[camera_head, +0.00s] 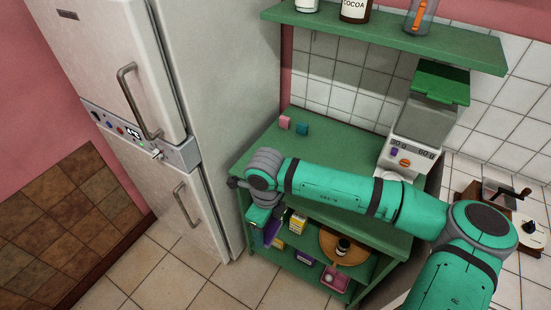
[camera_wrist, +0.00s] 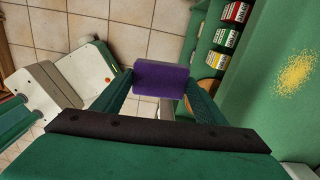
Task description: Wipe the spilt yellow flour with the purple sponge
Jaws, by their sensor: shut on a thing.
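The purple sponge (camera_wrist: 161,79) is gripped between the two fingers of my gripper (camera_wrist: 160,88) in the wrist view. The sponge is held in the air, left of the counter's edge and over the floor side. The spilt yellow flour (camera_wrist: 295,72) is a speckled patch on the green counter top (camera_wrist: 262,100), to the right of the sponge and apart from it. In the head view my gripper (camera_head: 262,214) points down at the left front of the green counter (camera_head: 335,150). The flour does not show there; my arm covers part of the counter.
Boxes and a round wooden board (camera_head: 328,243) fill the lower shelf. A fridge (camera_head: 215,100) stands close on the left.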

